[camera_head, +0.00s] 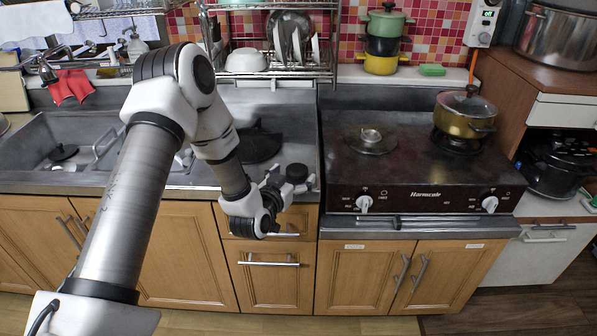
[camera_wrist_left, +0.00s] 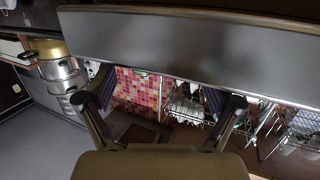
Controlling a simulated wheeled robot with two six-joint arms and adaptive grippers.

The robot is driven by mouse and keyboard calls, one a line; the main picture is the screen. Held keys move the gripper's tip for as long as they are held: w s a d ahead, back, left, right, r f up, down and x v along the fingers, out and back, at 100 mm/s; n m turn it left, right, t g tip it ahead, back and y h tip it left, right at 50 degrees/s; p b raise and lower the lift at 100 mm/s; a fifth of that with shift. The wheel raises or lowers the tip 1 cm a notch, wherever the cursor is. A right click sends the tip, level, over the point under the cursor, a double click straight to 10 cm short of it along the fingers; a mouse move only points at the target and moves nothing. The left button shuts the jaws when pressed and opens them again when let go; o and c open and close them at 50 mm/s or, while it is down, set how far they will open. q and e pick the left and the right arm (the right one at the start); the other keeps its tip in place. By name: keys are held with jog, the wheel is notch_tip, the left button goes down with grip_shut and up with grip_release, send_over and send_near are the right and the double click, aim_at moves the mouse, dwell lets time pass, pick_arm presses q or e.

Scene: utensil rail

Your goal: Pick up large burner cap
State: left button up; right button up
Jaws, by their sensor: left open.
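My left gripper (camera_head: 287,184) is at the counter's front edge, right of the sink, with its fingers apart and empty. In the left wrist view its two fingers (camera_wrist_left: 158,100) are spread wide with nothing between them. A small black round piece (camera_head: 296,172), which looks like the burner cap, shows at the fingertips on the counter edge. I cannot tell whether the fingers touch it. The wrist view does not clearly show it. The stove's left burner (camera_head: 370,138) has a bare metal centre. My right gripper is not in view.
A lidded golden pot (camera_head: 465,115) stands on the stove's right burner. A flat black object (camera_head: 258,147) lies on the steel counter behind my arm. A dish rack (camera_head: 280,72) with a white bowl (camera_head: 246,61) stands at the back. The stove's middle is clear.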

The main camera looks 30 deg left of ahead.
aim_at(294, 172)
pick_arm(q)
jog(key=x, duration=0.3)
jog(key=shift+w+a+f, duration=0.25)
jog(key=shift+w+a, duration=0.05)
jog(key=shift+s+d+r, duration=0.1)
jog(key=shift+r, duration=0.05)
jog(key=shift+c, duration=0.6)
jog(key=c, duration=1.2)
jog(key=shift+r, duration=0.1)
